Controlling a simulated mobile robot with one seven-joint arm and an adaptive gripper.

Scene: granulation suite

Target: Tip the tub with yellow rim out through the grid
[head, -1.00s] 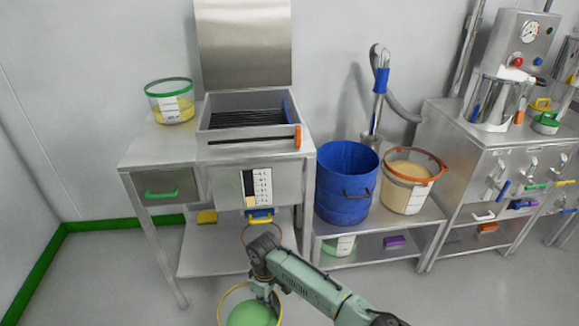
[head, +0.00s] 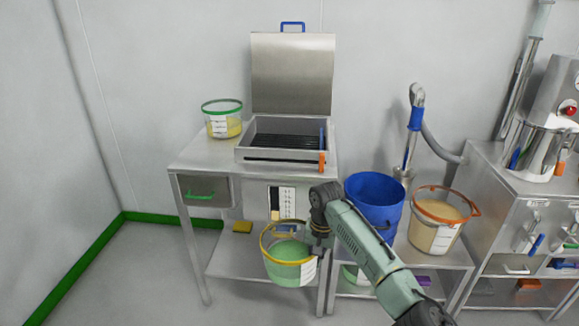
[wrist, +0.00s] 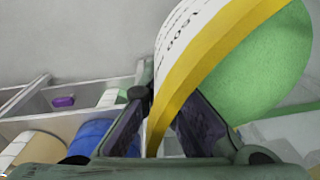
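The tub with yellow rim (head: 290,262) is clear, with a white label and green powder inside. My gripper (head: 318,247) is shut on its rim and holds it in the air in front of the steel table, below the tabletop. In the wrist view, the yellow rim (wrist: 185,75) passes between the two fingers (wrist: 162,128), and green powder (wrist: 265,60) fills much of the tub. The grid (head: 285,146) lies dark inside the open steel hopper (head: 245,155) on the tabletop. The hopper's lid (head: 292,75) stands raised behind it.
A green-rimmed tub (head: 222,119) with yellow powder stands left of the hopper. A blue bin (head: 374,203) and an orange-rimmed tub (head: 436,222) stand on a low bench to the right. An orange handle (head: 322,162) sits at the hopper's front right corner.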

